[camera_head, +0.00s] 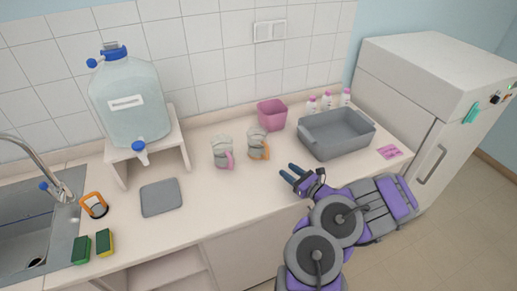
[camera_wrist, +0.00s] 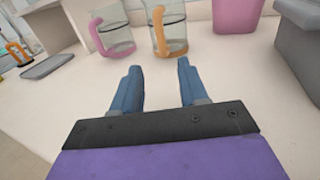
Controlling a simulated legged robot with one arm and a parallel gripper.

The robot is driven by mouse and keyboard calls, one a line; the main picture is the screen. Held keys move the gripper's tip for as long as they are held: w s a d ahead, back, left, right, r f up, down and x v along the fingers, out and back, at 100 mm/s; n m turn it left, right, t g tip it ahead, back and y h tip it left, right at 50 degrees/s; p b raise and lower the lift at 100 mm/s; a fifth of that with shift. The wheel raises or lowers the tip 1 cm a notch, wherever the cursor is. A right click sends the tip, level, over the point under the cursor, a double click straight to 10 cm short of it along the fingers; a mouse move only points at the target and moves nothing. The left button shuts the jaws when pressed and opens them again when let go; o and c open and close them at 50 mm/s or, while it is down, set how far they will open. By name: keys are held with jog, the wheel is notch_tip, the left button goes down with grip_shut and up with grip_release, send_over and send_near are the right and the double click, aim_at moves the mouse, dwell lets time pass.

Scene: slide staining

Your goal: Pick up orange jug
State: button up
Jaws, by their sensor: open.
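The orange jug (camera_head: 257,143) is a clear jug with an orange handle, standing upright on the counter. In the wrist view the orange jug (camera_wrist: 167,32) is ahead of my fingers, its handle facing me. A similar jug with a pink handle (camera_head: 222,152) stands just left of it; it also shows in the wrist view (camera_wrist: 114,34). My gripper (camera_head: 289,174) is over the counter, in front and to the right of the orange jug. In the wrist view my gripper (camera_wrist: 156,82) is open, with nothing between its blue fingers.
A pink bin (camera_head: 271,114) stands behind the orange jug. A grey tub (camera_head: 337,136) is to the right, with small white bottles (camera_head: 327,101) behind it. A water dispenser (camera_head: 130,100) on a stand, a grey board (camera_head: 161,197) and a sink (camera_head: 30,240) are left.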

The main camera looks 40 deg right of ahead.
aim_at(268, 155)
jog(key=w, duration=0.3)
jog(key=w+b, duration=0.1)
jog(key=w, duration=0.2)
jog(key=shift+w+a+f, duration=0.15)
jog(key=shift+w+f, duration=0.05)
jog(key=shift+w, duration=0.4)
jog(key=w, duration=0.1)
jog(key=w+b, duration=0.1)
jog(key=w, duration=0.1)
jog(key=w+a+b, duration=0.1)
jog(key=w, duration=0.1)
jog(key=shift+w+a+r, duration=0.1)
jog(key=shift+w+r, duration=0.15)
jog(key=shift+r, duration=0.15)
jog(key=shift+d, duration=0.2)
grip_shut()
